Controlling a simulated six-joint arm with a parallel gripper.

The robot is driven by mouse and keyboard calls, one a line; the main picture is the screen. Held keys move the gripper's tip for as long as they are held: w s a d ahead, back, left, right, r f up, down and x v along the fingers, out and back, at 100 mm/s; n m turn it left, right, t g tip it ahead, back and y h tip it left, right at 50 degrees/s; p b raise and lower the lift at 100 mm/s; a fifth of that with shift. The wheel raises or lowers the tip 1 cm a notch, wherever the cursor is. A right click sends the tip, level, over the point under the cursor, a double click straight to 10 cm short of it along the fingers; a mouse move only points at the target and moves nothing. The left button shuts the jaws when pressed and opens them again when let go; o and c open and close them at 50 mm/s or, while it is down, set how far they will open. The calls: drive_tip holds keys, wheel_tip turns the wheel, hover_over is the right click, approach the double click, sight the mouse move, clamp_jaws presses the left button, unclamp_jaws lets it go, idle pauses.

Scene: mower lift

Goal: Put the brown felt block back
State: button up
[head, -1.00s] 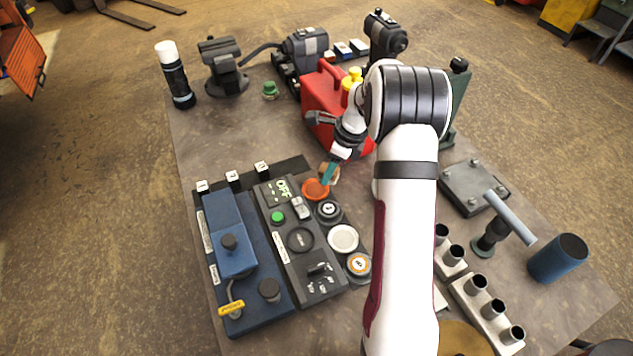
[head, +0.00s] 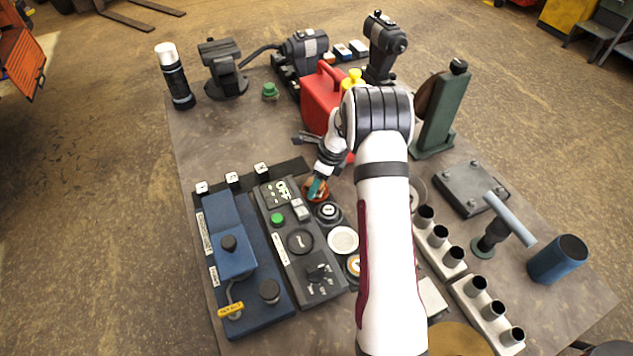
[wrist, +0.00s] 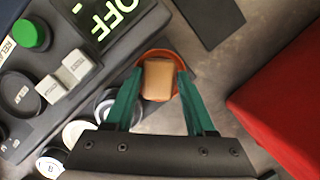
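The brown felt block (wrist: 158,80) is in the wrist view, over or in a round orange dish (wrist: 168,55). My gripper (wrist: 160,72) has its green fingers on either side of the block. A narrow gap shows between the block and the right finger, so the gripper looks open around it. In the head view my gripper (head: 316,187) points down at the orange dish (head: 322,196), beside the dark control panel. The fingers and wrist largely hide the block there. I cannot tell whether the block rests on the dish floor.
The control panel (head: 298,262) with a green button and OFF display is close on the left. A red can (head: 318,103) stands just behind my gripper. A black-ringed button (head: 328,212) and white disc (head: 342,240) lie in front of the dish.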

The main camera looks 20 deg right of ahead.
drive_tip(key=v, duration=1.2)
drive_tip(key=s+a+r+n, duration=0.6)
drive_tip(key=s+a+r, duration=0.1)
drive_tip(key=a, duration=0.1)
drive_tip(key=s+a+n, duration=0.3)
drive_tip(key=s+n, duration=0.2)
drive_tip(key=s, duration=0.3)
drive_tip(key=s+a+r+n+g, duration=0.1)
drive_tip(key=s+a+n, duration=0.3)
drive_tip(key=s, duration=0.5)
drive_tip(key=s+a+r+n+g, duration=0.1)
drive_tip(key=s+a+n, duration=0.3)
drive_tip(key=s+n, duration=0.2)
drive_tip(key=s, duration=0.2)
drive_tip(key=shift+s+n, duration=0.3)
